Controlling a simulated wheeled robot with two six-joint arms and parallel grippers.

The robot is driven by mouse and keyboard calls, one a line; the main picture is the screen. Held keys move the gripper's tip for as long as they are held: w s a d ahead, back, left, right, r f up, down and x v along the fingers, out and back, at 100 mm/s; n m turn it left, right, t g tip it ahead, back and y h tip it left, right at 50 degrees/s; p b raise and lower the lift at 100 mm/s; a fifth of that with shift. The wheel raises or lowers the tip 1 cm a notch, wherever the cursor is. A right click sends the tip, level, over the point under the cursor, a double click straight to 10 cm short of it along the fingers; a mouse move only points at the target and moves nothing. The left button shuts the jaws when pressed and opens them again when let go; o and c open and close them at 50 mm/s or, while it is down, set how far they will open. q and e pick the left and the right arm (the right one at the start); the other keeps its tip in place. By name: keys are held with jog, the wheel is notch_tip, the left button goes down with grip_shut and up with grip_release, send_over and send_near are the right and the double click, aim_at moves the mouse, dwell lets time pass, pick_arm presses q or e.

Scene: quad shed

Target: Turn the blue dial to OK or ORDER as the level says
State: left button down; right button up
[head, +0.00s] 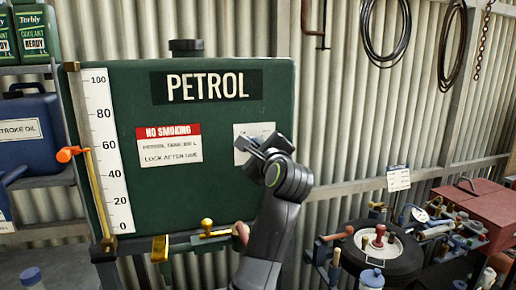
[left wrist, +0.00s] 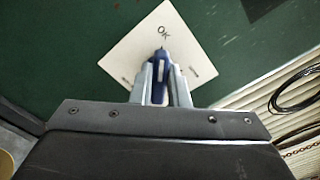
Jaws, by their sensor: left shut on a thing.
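The green petrol tank (head: 210,115) stands against the wall, with a white 0–100 scale (head: 108,150) on its left. My left gripper (head: 262,146) is at the white dial plate (head: 241,130) on the tank's right side. In the left wrist view its fingers (left wrist: 160,85) are shut on the blue dial (left wrist: 160,62). The dial's narrow tip points toward OK on the plate (left wrist: 125,55); the plate's other words are too small to read.
A brass tap (head: 207,232) projects below the tank, close to my left arm. A blue oil can (head: 30,130) stands on the left shelf. A tyre (head: 380,258) with tools and a red box (head: 482,212) fill the right side. Cables hang on the corrugated wall.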

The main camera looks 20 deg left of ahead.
pick_arm(q)
jog(key=c, duration=1.4)
grip_release()
jog(key=shift+w, duration=0.1)
jog(key=b+v, duration=1.4)
jog(key=v, duration=0.3)
jog(key=shift+b, duration=0.3)
jog(key=shift+d+f, duration=0.1)
jog(key=shift+d, duration=0.05)
